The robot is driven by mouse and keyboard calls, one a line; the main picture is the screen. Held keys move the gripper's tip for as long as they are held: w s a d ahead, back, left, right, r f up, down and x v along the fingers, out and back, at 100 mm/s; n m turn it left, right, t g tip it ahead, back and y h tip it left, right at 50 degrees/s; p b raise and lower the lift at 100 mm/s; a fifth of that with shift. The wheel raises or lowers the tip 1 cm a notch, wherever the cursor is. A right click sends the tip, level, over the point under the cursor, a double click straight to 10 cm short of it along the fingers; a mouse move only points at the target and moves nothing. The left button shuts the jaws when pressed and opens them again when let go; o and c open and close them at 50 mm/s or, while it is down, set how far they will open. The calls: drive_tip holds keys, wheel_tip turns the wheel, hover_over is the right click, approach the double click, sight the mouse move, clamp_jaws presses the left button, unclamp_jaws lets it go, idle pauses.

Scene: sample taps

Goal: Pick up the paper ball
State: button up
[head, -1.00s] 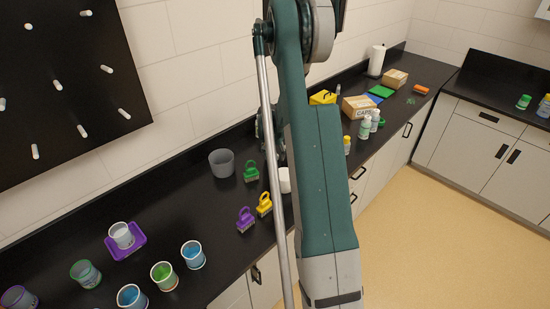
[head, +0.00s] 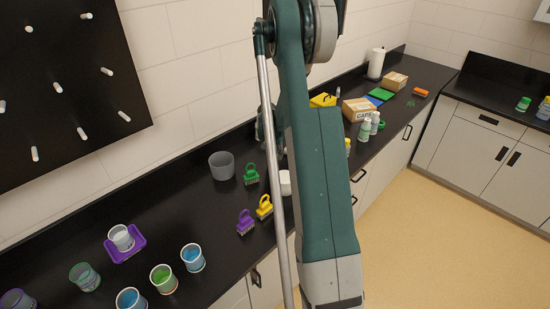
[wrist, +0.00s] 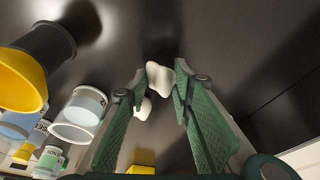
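In the wrist view a crumpled white lump (wrist: 158,74), which looks like the paper ball, lies on the black counter between the tips of my gripper (wrist: 160,78). The fingers are apart, one on each side of it. The left fingertip is very close to the lump; I cannot tell whether it touches. A second small white piece (wrist: 142,108) shows lower, beside the left finger; I cannot tell what it is. In the head view my arm hides the gripper's fingers, and I cannot make out the paper ball there.
In the wrist view a yellow-rimmed container (wrist: 22,82) and a white cup (wrist: 78,113) stand left of my gripper. The counter right of the fingers is clear. In the head view a grey cup (head: 222,165), brushes (head: 251,174) and several cups line the counter; a cardboard box (head: 358,109) stands further back.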

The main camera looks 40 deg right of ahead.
sight(275, 153)
drive_tip(key=shift+r+b, duration=0.3)
drive_tip(key=shift+r, duration=3.85)
